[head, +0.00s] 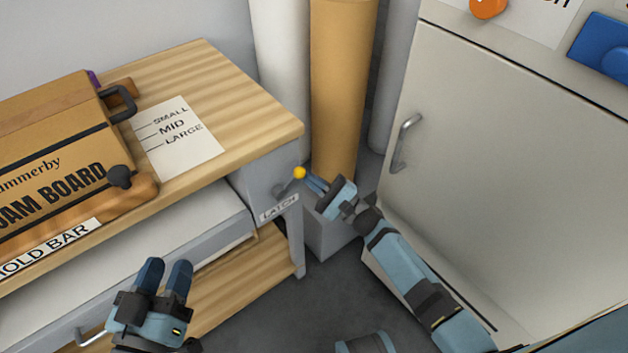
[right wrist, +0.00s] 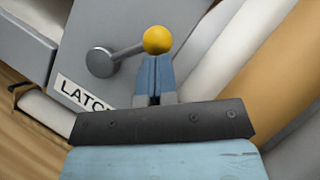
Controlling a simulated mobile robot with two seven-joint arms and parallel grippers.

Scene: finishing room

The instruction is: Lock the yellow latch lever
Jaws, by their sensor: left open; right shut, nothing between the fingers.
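The latch lever has a yellow ball knob (head: 300,173) on a short grey arm, mounted on the grey end panel of the bench above a "LATCH" label (head: 279,208). In the right wrist view the yellow knob (right wrist: 158,40) sits at the upper right end of the lever arm, and the round grey pivot (right wrist: 101,62) is to its left. My right gripper (head: 312,182) is shut and empty, its fingertips right at the knob; I cannot tell if they touch it. My left gripper (head: 166,270) is open and empty in front of the bench, away from the lever.
A wooden bench (head: 245,110) carries a cardboard box (head: 60,160) and a sheet marked small, mid, large (head: 180,140). Tall rolls (head: 340,90) stand behind the latch. A pale cabinet (head: 490,170) with a handle (head: 405,143) is on the right. Grey floor shows between.

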